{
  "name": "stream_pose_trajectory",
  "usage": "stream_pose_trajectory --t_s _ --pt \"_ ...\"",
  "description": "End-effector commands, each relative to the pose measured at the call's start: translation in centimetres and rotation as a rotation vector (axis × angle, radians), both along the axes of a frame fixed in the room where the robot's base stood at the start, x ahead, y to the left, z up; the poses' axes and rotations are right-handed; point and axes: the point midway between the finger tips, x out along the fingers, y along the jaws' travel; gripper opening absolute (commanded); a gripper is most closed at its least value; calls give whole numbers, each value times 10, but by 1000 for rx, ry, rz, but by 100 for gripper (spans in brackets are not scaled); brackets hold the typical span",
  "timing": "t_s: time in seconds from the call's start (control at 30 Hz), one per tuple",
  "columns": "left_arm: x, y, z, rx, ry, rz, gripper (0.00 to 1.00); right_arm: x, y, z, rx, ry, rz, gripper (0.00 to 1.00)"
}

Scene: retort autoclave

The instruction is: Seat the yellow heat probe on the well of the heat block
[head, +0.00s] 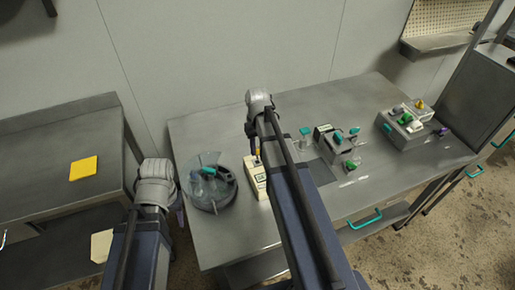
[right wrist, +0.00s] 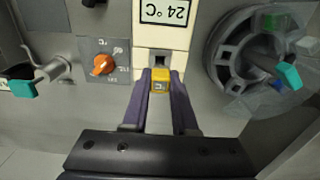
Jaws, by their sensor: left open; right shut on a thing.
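The yellow heat probe (right wrist: 160,80) is held between the purple fingers of my right gripper (right wrist: 159,88) in the right wrist view. The heat block (right wrist: 165,38) is cream, with a display reading 24 °C. Its dark well (right wrist: 158,60) shows just beyond the probe; I cannot tell whether they touch. In the head view the heat block (head: 256,180) stands on the table left of my right arm, with a bit of the yellow probe (head: 257,152) at its far end. My left gripper (head: 179,207) is open, low at the left, its fingers mostly hidden.
A round grey carousel (head: 207,190) stands close left of the heat block. A panel with an orange knob (right wrist: 103,64) lies on its other side. Grey fixtures with teal-topped pieces (head: 335,142) and a rack (head: 405,128) stand farther right. A yellow pad (head: 83,168) lies on the left bench.

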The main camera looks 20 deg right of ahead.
Motion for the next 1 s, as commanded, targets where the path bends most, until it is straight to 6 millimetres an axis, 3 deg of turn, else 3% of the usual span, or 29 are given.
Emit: stream_pose_trajectory --t_s 1.0 --pt "0 0 -18 0 0 0 50 0 0 -18 0 0 0 0"
